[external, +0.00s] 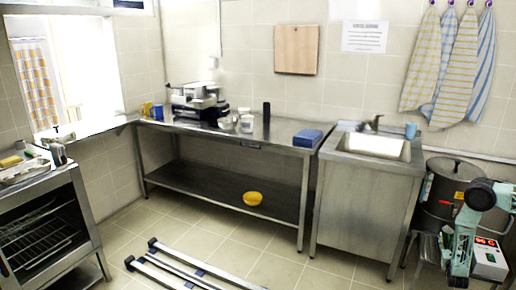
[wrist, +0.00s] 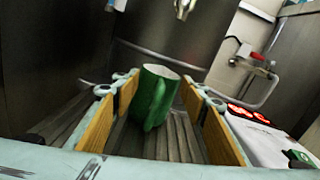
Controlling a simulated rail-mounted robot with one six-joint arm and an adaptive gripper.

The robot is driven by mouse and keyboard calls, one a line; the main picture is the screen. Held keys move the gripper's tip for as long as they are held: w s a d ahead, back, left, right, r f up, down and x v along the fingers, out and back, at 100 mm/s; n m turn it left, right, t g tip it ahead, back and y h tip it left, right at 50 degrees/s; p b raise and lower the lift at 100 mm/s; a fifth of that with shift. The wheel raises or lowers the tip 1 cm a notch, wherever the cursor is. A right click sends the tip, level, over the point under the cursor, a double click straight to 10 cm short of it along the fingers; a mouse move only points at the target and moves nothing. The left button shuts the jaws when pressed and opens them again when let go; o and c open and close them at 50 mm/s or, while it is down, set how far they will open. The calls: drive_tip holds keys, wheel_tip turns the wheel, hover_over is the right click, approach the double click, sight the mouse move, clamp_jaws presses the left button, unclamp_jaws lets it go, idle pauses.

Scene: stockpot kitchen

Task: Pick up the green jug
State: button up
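The green jug (wrist: 153,98) stands in the wrist view on a ribbed metal surface, its handle facing the camera and its pale rim at the top. My gripper (wrist: 161,84) is open, with its two yellow-padded fingers to the left and right of the jug. Narrow gaps appear between the jug and the pads, so it does not look gripped. In the external view my gripper (external: 458,281) is at the bottom right, low beside the stockpot.
A large steel stockpot (external: 448,190) stands close behind; its wall (wrist: 172,35) and tap (wrist: 184,8) show above the jug. A white control box with red digits (external: 490,258) sits close on the right. The sink cabinet (external: 360,195) is to the left.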

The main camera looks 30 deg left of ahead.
drive_tip(key=shift+c, duration=0.7)
clamp_jaws()
drive_tip(key=shift+s+r, duration=0.1)
drive_tip(key=shift+r, duration=0.1)
drive_tip(key=shift+s+r+p, duration=0.15)
drive_tip(key=shift+r+p, duration=0.2)
drive_tip(key=shift+p, duration=0.05)
wheel_tip(320, 180, up, 6)
drive_tip(key=shift+f+p, duration=0.2)
drive_tip(key=shift+p, duration=0.75)
drive_tip(key=shift+s+r, duration=0.1)
drive_tip(key=shift+r, duration=0.25)
drive_tip(key=s+d+p, duration=0.1)
drive_tip(key=s+p, duration=0.2)
drive_tip(key=s, duration=1.6)
drive_tip(key=shift+s+d+f, duration=0.15)
drive_tip(key=shift+d, duration=0.15)
